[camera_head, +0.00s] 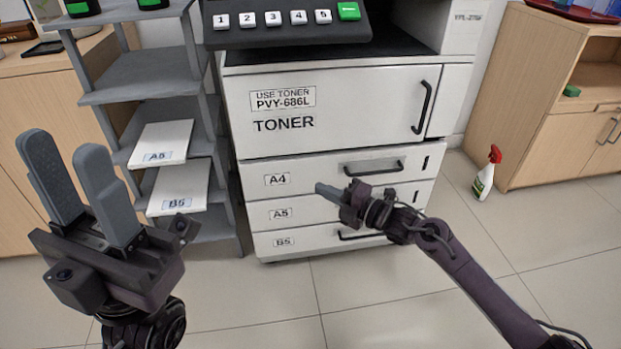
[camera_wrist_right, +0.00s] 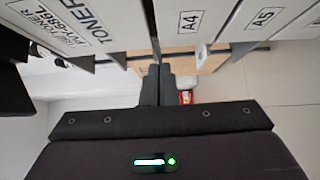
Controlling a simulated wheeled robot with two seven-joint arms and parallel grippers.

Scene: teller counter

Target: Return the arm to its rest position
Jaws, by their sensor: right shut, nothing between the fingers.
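My left gripper (camera_head: 64,148) stands at the left of the head view, fingers pointing up with a clear gap between them; it is open and empty. My right gripper (camera_head: 320,188) reaches in from the lower right, in front of the printer's paper drawers, apart from the handles as far as I can tell. Its fingers are together with nothing between them, as the right wrist view also shows (camera_wrist_right: 159,72). The printer's toner door (camera_head: 350,105) looks closed. Below it are the A4 drawer (camera_head: 310,177), A5 drawer (camera_head: 318,209) and B5 drawer (camera_head: 300,240).
A grey shelf (camera_head: 150,75) at left holds paper stacks labelled A5 (camera_head: 160,140) and B5 (camera_head: 180,187). A keypad (camera_head: 285,33) tops the printer. A spray bottle (camera_head: 486,175) stands on the floor by a wooden cabinet (camera_head: 530,90). The foreground floor is clear.

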